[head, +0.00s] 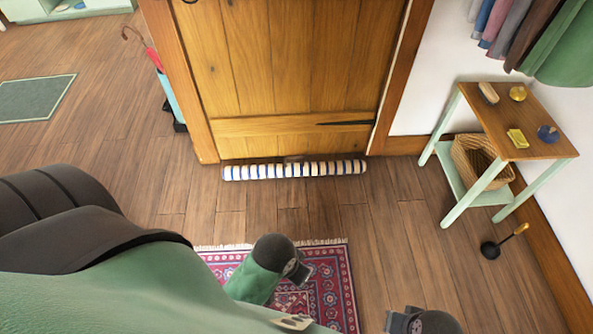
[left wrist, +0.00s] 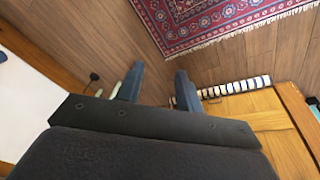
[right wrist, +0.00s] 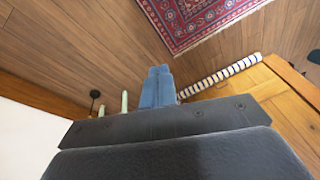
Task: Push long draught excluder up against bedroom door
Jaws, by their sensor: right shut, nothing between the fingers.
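The long draught excluder (head: 255,172), white with dark blue and tan stripes, lies on the floor along the foot of the wooden bedroom door (head: 290,60). It runs nearly parallel to the door; I cannot tell whether it touches all along. It also shows in the left wrist view (left wrist: 240,87) and the right wrist view (right wrist: 225,74). My left gripper (left wrist: 160,74) is open, its blue-grey fingers apart and empty. My right gripper (right wrist: 158,72) is shut with nothing in it. Neither set of fingertips is clearly seen in the head view.
A patterned red rug (head: 325,290) lies in front of the door, partly under my arms. A side table (head: 545,105) with a wicker basket (head: 470,160) stands to the right, with a dark long-handled item (head: 490,250) on the floor. An umbrella stand (head: 166,95) is left of the door.

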